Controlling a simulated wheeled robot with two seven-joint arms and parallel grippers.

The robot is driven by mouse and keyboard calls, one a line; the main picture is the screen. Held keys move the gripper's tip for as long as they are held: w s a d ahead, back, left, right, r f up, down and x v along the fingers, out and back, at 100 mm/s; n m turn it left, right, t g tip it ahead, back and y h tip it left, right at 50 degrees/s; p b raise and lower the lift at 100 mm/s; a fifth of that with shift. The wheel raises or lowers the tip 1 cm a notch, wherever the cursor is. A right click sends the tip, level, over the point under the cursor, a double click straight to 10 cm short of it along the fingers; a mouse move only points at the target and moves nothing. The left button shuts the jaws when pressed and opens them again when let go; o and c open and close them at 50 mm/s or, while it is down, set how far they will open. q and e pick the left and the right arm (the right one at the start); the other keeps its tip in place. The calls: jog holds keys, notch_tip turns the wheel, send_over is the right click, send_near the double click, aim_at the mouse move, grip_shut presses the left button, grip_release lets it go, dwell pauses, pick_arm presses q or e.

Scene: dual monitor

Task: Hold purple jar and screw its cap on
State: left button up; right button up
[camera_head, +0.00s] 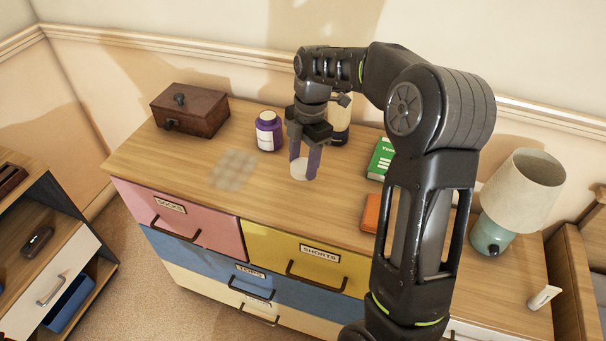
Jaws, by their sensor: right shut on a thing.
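The purple jar (268,132) with a white label stands upright on the wooden dresser top, left of my right gripper. My right gripper (303,169) points down over the dresser top, in front and to the right of the jar and apart from it. Its two fingers are shut on a small pale round thing that looks like the cap (299,170). I cannot tell whether the cap touches the dresser top. My left gripper is not in view.
A brown wooden box (190,110) stands at the back left of the dresser (140,160). A dark-and-pale bottle (340,125) is behind my right gripper. A green book (380,158), an orange item (370,212) and a lamp (520,190) are to the right. The front left top is clear.

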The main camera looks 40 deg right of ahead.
aim_at(300, 166)
jog(key=shift+r, duration=2)
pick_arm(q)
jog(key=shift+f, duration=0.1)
pick_arm(e)
jog(key=shift+a, duration=0.1)
